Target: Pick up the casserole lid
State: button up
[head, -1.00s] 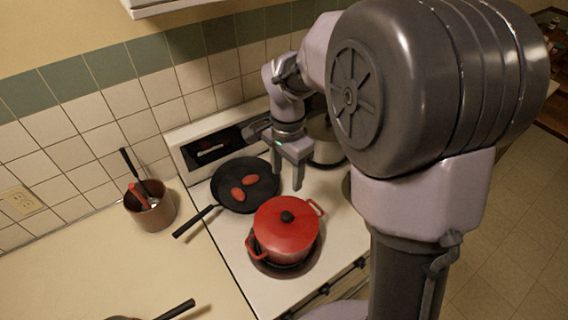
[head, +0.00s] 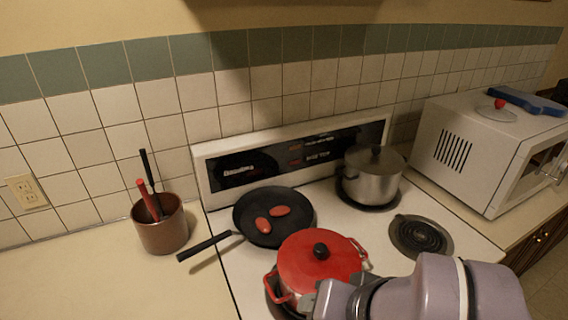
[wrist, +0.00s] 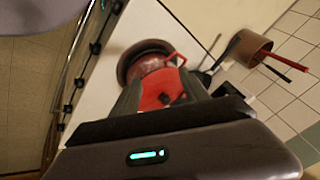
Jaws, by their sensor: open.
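The casserole lid (head: 320,262) is red with a black knob (head: 320,250). It sits on the red casserole pot (head: 290,293) at the front left of the stove. My gripper (head: 318,296) is at the near right side of the pot in the head view and hides part of it. Whether it touches the pot I cannot tell. In the wrist view the red lid (wrist: 160,90) shows between the two dark fingers, which are apart with nothing gripped. The knob also shows in the wrist view (wrist: 164,97).
A black frying pan (head: 247,232) with two reddish items lies behind the pot. A steel pot (head: 373,182) stands at the back right. A bare burner (head: 420,236) is on the right. A brown utensil holder (head: 161,236) and a white microwave (head: 465,150) flank the stove.

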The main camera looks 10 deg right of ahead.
jog(key=w+r+m+g+p, duration=0.1)
jog(key=w+r+m+p, duration=0.1)
jog(key=w+r+p, duration=0.25)
notch_tip(320, 180, up, 4)
jog(key=m+g+h+p, duration=0.2)
jog(key=m+g+p, duration=0.35)
jog(key=p, duration=0.35)
send_over(321, 246)
jog(key=shift+m+t, duration=0.35)
jog(key=shift+m, duration=0.1)
jog(key=f+b, duration=0.1)
jog(key=f, duration=0.2)
jog(key=f+b, duration=0.1)
jog(key=f, duration=0.3)
jog(key=f+b, duration=0.2)
jog(key=f, duration=0.2)
jog(key=shift+s+f, duration=0.2)
jog(key=shift+s, duration=0.2)
jog(key=f, duration=0.2)
jog(key=f+b, duration=0.1)
jog(key=f, duration=0.1)
jog(key=f+b, duration=0.1)
jog(key=f, duration=0.1)
jog(key=shift+w+f, duration=0.1)
jog(key=shift+w, duration=0.25)
jog(key=shift+c, duration=0.4)
grip_shut()
